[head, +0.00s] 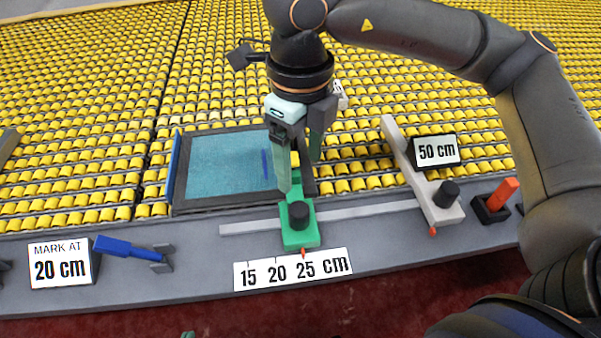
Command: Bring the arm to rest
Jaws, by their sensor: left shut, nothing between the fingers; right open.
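My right arm reaches in from the right. Its gripper (299,172) points down with its two fingers apart and empty, at the far end of the green slider (302,240) with a black knob. I cannot tell whether a finger touches the slider. Only a small tip of my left gripper (188,334) shows at the bottom edge; it is shut and empty, and the rest is out of view. The slider's red pointer is by the 25 cm mark on the white scale (258,276).
A teal rug piece (220,163) with a short blue line lies in a dark frame left of my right gripper. A blue tool (127,248) rests beside a "MARK AT 20 cm" sign (60,265). A pale arm with a 50 cm sign (436,151) and an orange-topped holder (492,210) stand right.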

